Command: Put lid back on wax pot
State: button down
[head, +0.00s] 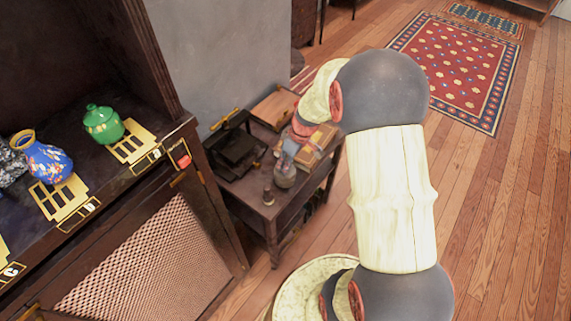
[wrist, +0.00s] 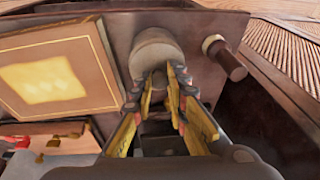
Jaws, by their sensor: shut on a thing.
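My gripper (wrist: 155,78) is shut on a pale grey rounded thing (wrist: 156,45), which looks like the wax pot or its lid. The fingers come up around its narrower near part in the wrist view. I cannot tell lid from pot, nor whether it rests on the table. In the head view, a grey rounded thing (head: 285,176) shows at the end of my arm, over the small dark table (head: 245,192). My gripper's fingers are too small to make out there.
A small dark cylinder with a pale end (wrist: 226,60) stands close to the right, near the table edge. A framed panel or book (wrist: 60,75) lies to the left. A dark box-like object (head: 235,145) takes up the table's left.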

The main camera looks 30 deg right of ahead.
jog(key=c, duration=1.8)
grip_release()
jog(key=o, duration=0.4)
jog(key=shift+o, duration=1.1)
jog(key=shift+r, duration=0.1)
jog(key=shift+r+p, duration=1.95)
jog(key=shift+r, duration=1.45)
